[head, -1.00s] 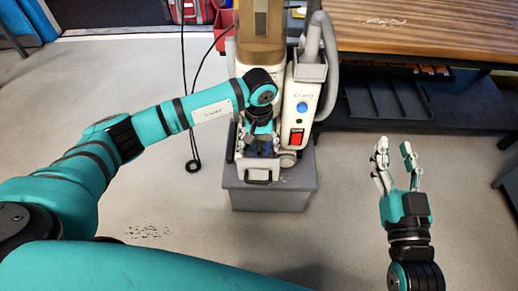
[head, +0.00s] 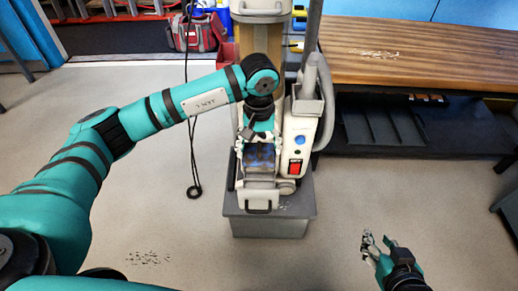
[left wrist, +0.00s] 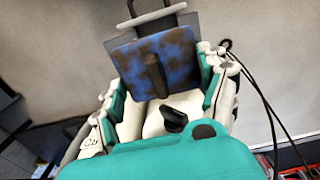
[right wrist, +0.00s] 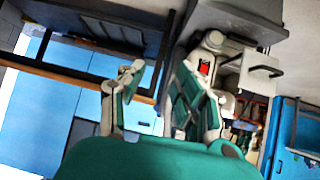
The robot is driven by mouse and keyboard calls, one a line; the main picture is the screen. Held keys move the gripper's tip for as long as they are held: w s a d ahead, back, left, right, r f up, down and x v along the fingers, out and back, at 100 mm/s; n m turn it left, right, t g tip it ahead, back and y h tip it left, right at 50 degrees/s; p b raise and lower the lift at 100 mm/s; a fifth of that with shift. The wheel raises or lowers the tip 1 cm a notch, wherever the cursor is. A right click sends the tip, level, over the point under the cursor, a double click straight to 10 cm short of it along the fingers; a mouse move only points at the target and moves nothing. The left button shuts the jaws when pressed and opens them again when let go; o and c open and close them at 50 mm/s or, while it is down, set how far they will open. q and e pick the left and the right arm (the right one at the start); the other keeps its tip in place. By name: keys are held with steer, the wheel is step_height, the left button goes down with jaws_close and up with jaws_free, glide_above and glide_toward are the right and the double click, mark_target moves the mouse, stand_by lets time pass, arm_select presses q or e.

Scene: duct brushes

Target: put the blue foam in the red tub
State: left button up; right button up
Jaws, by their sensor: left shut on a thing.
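The blue foam (head: 262,156) is a flat block with brown stains. It also shows large in the left wrist view (left wrist: 172,58), between the fingers. My left gripper (head: 258,138) is shut on the foam and holds it at the top of the white machine's front opening. Whether its lower edge is fully clear of the opening is hard to tell. The red tub (head: 226,56) stands behind the machine to the left, partly hidden by my left arm. My right gripper (head: 378,243) is open and empty over bare floor at the lower right; its spread fingers show in the right wrist view (right wrist: 155,100).
The white machine (head: 300,140) stands on a grey base bin (head: 268,226), with a grey hose at its right. A wooden bench (head: 420,55) with a dark shelf is at the right. A red tool bag (head: 195,32) lies at the back. A cable hangs left of the machine.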

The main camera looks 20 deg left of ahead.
mark_target(259, 145)
arm_select(q)
step_height(259, 145, up, 2)
steer(key=shift+r+p, duration=0.15)
steer(key=shift+p, duration=0.45)
steer(key=shift+r+p, duration=0.75)
steer(key=shift+r, duration=0.75)
arm_select(e)
steer(key=s+d+f+g+h, duration=0.1)
steer(key=s+f+g, duration=0.1)
steer(key=s, duration=0.3)
steer(key=s+d+f+g, duration=0.2)
steer(key=s+g, duration=0.2)
steer(key=s, duration=0.2)
steer(key=shift+d+f+g+h, duration=0.2)
steer(key=shift+d+g+h, duration=0.1)
steer(key=shift+h, duration=0.1)
